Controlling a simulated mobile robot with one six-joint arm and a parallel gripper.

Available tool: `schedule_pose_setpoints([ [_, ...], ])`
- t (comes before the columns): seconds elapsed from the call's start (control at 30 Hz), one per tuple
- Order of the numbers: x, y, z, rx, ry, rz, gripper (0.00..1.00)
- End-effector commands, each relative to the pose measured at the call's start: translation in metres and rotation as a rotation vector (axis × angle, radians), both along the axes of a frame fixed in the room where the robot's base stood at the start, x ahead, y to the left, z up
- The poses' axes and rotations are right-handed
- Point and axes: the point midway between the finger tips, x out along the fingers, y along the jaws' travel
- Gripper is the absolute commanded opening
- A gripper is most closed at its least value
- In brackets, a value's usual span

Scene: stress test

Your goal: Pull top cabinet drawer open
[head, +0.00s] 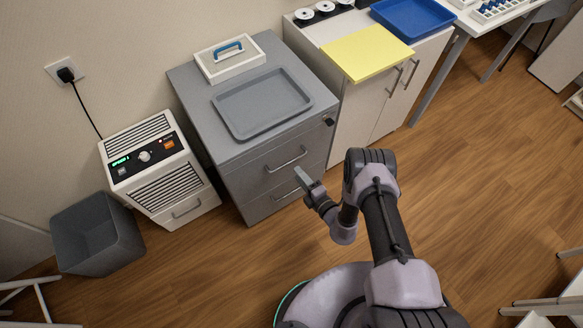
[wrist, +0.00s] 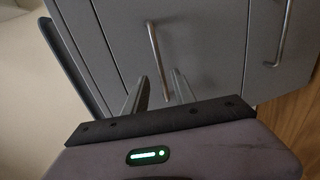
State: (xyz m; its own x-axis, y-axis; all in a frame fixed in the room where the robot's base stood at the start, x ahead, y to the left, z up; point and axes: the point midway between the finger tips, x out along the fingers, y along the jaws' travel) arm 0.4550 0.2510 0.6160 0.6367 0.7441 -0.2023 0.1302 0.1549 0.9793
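The grey cabinet (head: 185,88) stands against the wall with its drawers shut. The top drawer's bar handle (head: 287,160) shows in the head view. In the wrist view this handle (wrist: 154,50) points down the picture, its near end between my fingers. My gripper (head: 303,179) is in front of the drawer fronts in the head view. In the wrist view my gripper (wrist: 158,92) is open, one finger on each side of the handle's end. I cannot tell whether either finger touches it. A lower drawer handle (wrist: 283,35) is at the right in the wrist view.
A grey tray (head: 262,104) and a white box with a blue handle (head: 229,58) sit on the cabinet. A white appliance (head: 160,168) and a grey bin (head: 97,234) stand left. A white cupboard (head: 358,121) adjoins right. Wooden floor (head: 470,170) is free at right.

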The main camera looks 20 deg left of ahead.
Motion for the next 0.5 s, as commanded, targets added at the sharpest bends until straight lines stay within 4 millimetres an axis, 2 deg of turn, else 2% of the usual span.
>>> schedule_pose_setpoints([
  [0.1,0.019,0.023,-0.009,0.001,-0.004,0.004,0.32],
  [0.2,0.030,0.036,-0.012,0.000,-0.001,0.002,0.32],
  [0.33,0.038,0.046,-0.014,0.000,0.000,0.002,0.32],
  [0.5,0.041,0.049,-0.013,-0.001,0.001,0.000,0.32],
])
